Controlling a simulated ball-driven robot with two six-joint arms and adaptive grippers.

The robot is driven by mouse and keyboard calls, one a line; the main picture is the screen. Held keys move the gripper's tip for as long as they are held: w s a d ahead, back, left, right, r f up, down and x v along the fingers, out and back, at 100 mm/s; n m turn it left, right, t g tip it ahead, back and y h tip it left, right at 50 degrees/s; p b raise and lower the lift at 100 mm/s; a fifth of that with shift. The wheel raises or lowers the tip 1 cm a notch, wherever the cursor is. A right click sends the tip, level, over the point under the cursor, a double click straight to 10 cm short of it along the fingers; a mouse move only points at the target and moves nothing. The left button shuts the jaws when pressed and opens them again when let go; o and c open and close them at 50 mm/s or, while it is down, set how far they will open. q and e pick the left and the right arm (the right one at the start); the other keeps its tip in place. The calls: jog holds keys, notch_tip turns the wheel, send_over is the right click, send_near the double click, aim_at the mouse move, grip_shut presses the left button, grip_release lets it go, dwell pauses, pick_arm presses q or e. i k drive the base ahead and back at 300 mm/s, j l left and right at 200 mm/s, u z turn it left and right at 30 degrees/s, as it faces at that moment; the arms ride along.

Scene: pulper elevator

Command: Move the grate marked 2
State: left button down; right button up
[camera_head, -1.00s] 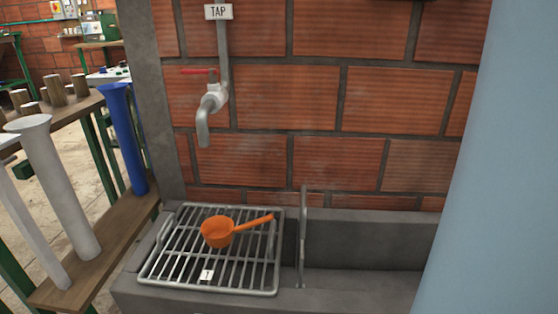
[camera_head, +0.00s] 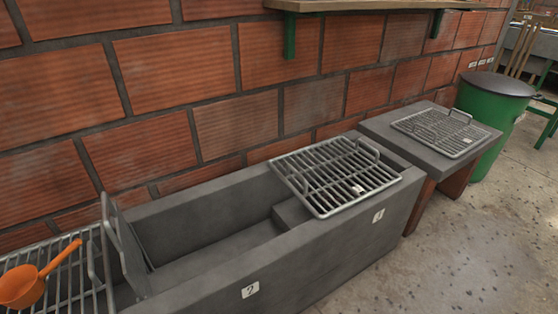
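A metal grate (camera_head: 336,176) with raised handles lies across the right part of a grey concrete trough (camera_head: 205,210). Its small white tag is too small to read. A second grate (camera_head: 62,270) at the left edge is partly cut off and bears an orange scoop (camera_head: 22,285); its tag is out of view. A third grate (camera_head: 440,132) lies on a grey slab at the right, its tag unreadable. On the trough's front, a label reading 2 (camera_head: 250,289) is at the left, and another label (camera_head: 378,215) is at the right. Neither gripper is in view.
An upright grey panel with a metal bar (camera_head: 112,240) stands at the trough's left end. A green bin with a dark lid (camera_head: 497,110) stands beyond the slab (camera_head: 380,125). A shelf (camera_head: 360,5) is on the brick wall. The floor at the lower right is clear.

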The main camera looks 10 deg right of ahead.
aim_at(358, 188)
jog(key=z, duration=0.75)
jog(key=i+l+u, duration=0.1)
jog(key=i+l, duration=0.2)
jog(key=l, duration=0.15)
